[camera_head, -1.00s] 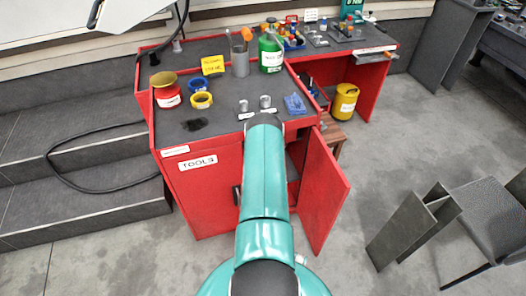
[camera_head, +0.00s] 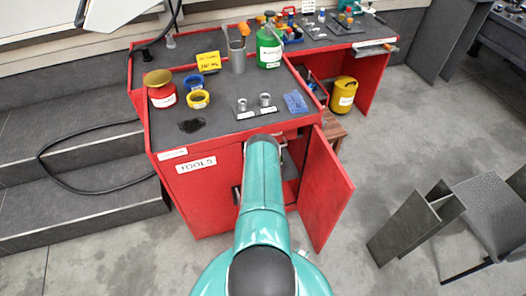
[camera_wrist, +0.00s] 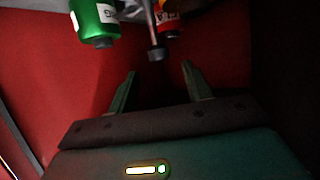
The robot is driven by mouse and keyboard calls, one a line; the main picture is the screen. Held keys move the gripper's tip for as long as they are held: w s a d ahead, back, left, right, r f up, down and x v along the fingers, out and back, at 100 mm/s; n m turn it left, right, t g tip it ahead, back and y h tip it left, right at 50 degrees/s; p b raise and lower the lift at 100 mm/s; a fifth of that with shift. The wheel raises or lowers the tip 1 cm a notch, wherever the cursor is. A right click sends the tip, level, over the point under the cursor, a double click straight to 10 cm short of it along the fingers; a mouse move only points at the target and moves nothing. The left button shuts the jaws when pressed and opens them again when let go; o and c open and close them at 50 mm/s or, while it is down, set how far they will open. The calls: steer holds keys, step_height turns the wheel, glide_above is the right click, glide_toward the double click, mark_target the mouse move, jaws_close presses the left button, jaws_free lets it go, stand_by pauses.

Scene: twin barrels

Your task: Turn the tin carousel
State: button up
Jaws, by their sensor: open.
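In the wrist view a green tin (camera_wrist: 94,20) with a white label hangs upper left. A red tin (camera_wrist: 168,18) with a label is upper right, partly cut off by the frame's top. A thin rod with a dark round end (camera_wrist: 155,48) stands between them. These look like parts of the tin carousel; the rest of it is out of frame. My gripper (camera_wrist: 160,70) is open and empty, its two fingers apart below the tins, pointing toward the rod end. In the head view my arm reaches to the open cabinet and hides the gripper and the carousel.
The red tool cabinet (camera_head: 205,205) has its door (camera_head: 325,190) swung open on the right. Red walls (camera_wrist: 50,80) surround the gripper in the dim wrist view. Several tins and cups stand on the cabinet top. A grey chair (camera_head: 485,215) stands at right.

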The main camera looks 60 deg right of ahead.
steer(key=shift+x, duration=2.5)
steer(key=shift+f, duration=0.1)
jaws_close()
